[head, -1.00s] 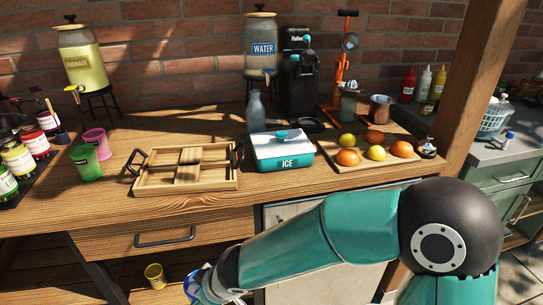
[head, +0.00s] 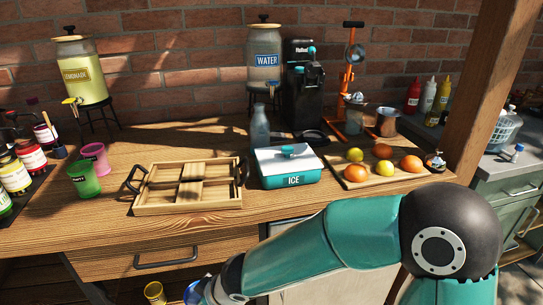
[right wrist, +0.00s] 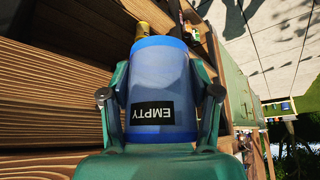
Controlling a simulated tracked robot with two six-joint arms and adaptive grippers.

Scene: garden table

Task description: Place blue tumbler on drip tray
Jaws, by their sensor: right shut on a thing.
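The blue tumbler (right wrist: 160,90) fills the middle of the right wrist view and bears a black label reading EMPTY. My right gripper (right wrist: 161,97) is shut on it, with one finger on each side. In the head view, a bit of the blue tumbler (head: 192,294) shows at the bottom edge, below the table top's front edge. My right arm hides part of it there. A dark flat piece (head: 311,136) lies at the foot of the black dispenser (head: 301,88); I cannot tell whether it is the drip tray. My left gripper is not in view.
A wooden tray (head: 190,204), an ice box (head: 287,178) and a board of fruit (head: 382,180) stand along the table's front. A clear bottle (head: 260,127) stands behind the ice box. Green (head: 83,180) and pink (head: 97,158) tumblers stand left. A yellow cup (head: 154,292) is below.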

